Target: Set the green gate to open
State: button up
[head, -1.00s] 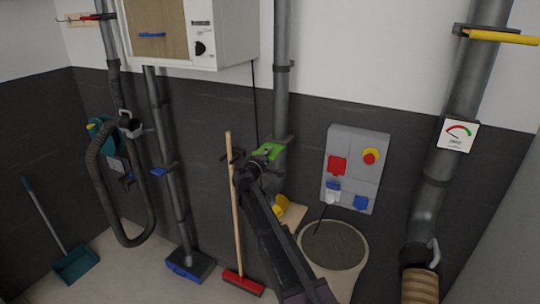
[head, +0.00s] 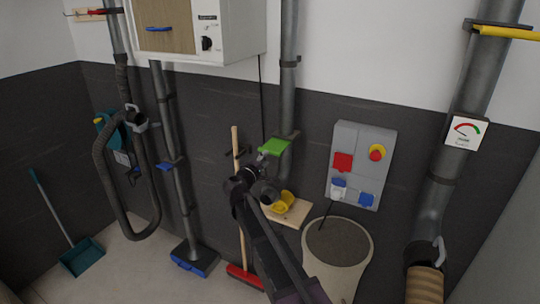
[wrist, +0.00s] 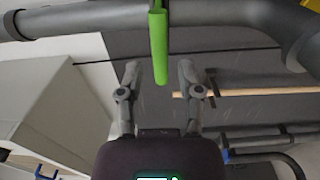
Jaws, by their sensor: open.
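The green gate (head: 275,146) is a flat green plate at the grey vertical pipe (head: 288,100) in the middle of the head view, sticking out to the pipe's left. In the wrist view the green gate (wrist: 159,45) shows as a narrow upright green strip against the grey pipe (wrist: 90,22). My gripper (head: 262,163) is close below and in front of the plate. In the wrist view my gripper (wrist: 158,72) is open and empty, its two fingers standing apart on either side of the strip's lower end. I cannot tell whether they touch it.
A broom (head: 238,200) leans just left of my arm. A small wooden shelf (head: 298,213) with a yellow object (head: 283,202) is below right. A white cabinet (head: 235,35) hangs upper left.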

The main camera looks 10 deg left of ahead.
jog(key=shift+v, duration=2)
jog(key=shift+d, duration=0.1)
jog(key=s+d+f+m+g+h, duration=0.1)
jog(key=s+d+f+m+g, duration=0.25)
jog(key=d, duration=0.45)
jog(key=s+d+f+m+g+b, duration=0.1)
jog(key=s+d+f+m+g, duration=0.15)
jog(key=d+f, duration=0.4)
jog(key=s+d+f+m+g+h, duration=0.1)
jog(key=s+d+f+m+g, duration=0.15)
jog(key=d, duration=0.65)
jog(key=s+d+f+m+g+y+b, duration=0.1)
jog(key=s+d+f+g+y, duration=0.3)
jog(key=s, duration=0.5)
jog(key=s+d+f+m+g+y+b, duration=0.1)
jog(key=s+d+f+m+g+y, duration=0.3)
jog(key=s, duration=0.5)
jog(key=shift+d+f, duration=0.4)
jog(key=shift+f, duration=0.15)
jog(key=shift+s+m+g, duration=0.1)
jog(key=shift+m+g, duration=0.15)
